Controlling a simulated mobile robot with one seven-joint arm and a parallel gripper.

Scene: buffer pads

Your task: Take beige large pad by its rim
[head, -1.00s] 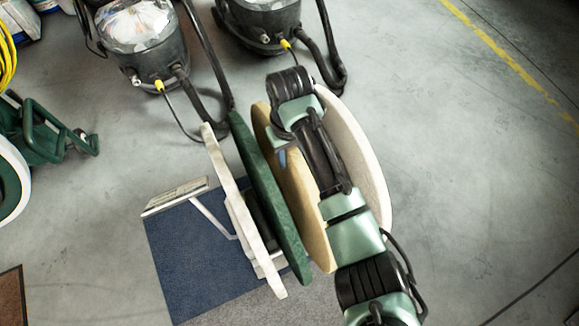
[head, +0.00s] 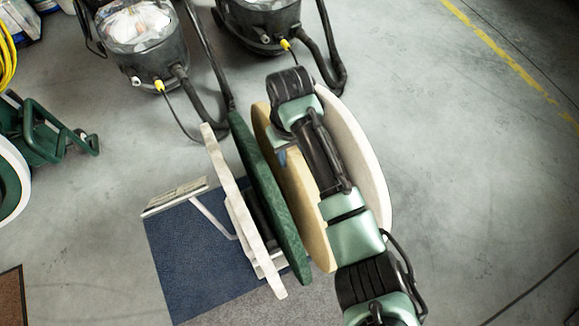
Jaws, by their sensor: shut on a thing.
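The beige large pad (head: 317,232) is a thick tan disc standing on edge, seen nearly edge-on in the head view. It stands between a green pad (head: 266,190) on its left and a large white pad (head: 369,168) on its right. My gripper (head: 283,157) is at the beige pad's upper rim and is shut on it. My arm covers much of the space between the beige and white pads. The fingertips are small and partly hidden by the wrist.
A thin whitish pad (head: 237,205) stands left of the green one, by a metal stand (head: 212,216) on a blue mat (head: 185,260). Two black vacuum cleaners (head: 150,50) with hoses stand behind. A green cart (head: 45,140) is at the left. The floor at right is clear.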

